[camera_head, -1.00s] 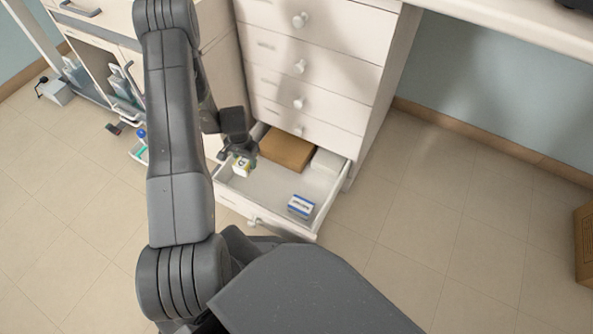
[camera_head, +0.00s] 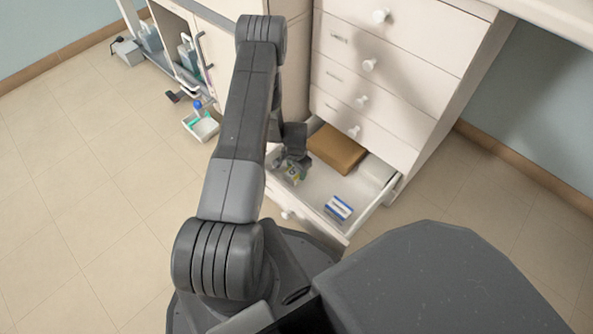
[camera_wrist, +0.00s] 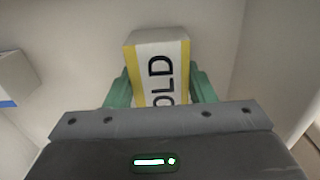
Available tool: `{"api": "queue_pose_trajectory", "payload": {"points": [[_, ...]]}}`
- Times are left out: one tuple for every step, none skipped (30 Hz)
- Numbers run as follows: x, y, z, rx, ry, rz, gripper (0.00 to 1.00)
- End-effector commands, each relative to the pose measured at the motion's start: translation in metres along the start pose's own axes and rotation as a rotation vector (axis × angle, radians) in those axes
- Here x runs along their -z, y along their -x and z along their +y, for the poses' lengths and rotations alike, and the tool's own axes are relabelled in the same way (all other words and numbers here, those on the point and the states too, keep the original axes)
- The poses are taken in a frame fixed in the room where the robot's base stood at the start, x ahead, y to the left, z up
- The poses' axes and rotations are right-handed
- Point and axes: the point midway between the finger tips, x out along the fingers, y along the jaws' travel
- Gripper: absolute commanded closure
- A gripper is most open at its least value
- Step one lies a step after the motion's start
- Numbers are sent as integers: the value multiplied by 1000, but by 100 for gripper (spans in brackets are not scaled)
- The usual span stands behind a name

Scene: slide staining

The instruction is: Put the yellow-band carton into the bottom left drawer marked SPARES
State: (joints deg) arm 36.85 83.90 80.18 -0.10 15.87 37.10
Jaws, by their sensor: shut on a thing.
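The yellow-band carton is white with yellow edges and dark letters reading "OLD" in the wrist view (camera_wrist: 158,62). My gripper (camera_head: 293,170) is shut on it, with green fingers on either side in the wrist view (camera_wrist: 160,88). The bottom drawer (camera_head: 318,222) is pulled open, and the gripper and carton are at its left part, inside its outline. I cannot tell whether the carton touches the drawer floor. No drawer label is readable. My arm hides part of the drawer's left side.
The drawer holds a brown box (camera_head: 337,148) at the back, a pale box (camera_head: 377,169) at back right and a blue-white carton (camera_head: 338,208) at front right. Closed drawers (camera_head: 385,85) stand above. A small tray (camera_head: 201,126) lies on the floor left.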

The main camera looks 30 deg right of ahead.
Motion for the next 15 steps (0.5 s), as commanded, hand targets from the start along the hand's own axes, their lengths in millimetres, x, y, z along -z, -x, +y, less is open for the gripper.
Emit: {"api": "queue_pose_trajectory", "payload": {"points": [[0, 1, 0, 0, 0, 0, 73], [0, 1, 0, 0, 0, 0, 73], [0, 1, 0, 0, 0, 0, 73], [0, 0, 0, 0, 0, 0, 73], [0, -1, 0, 0, 0, 0, 73], [0, -3, 0, 0, 0, 0, 73], [0, -4, 0, 0, 0, 0, 73], [0, -3, 0, 0, 0, 0, 49], [0, -2, 0, 0, 0, 0, 41], [0, -2, 0, 0, 0, 0, 35], [0, -2, 0, 0, 0, 0, 29], [0, -2, 0, 0, 0, 0, 29], [0, -2, 0, 0, 0, 0, 29], [0, -2, 0, 0, 0, 0, 29], [0, -2, 0, 0, 0, 0, 29]]}}
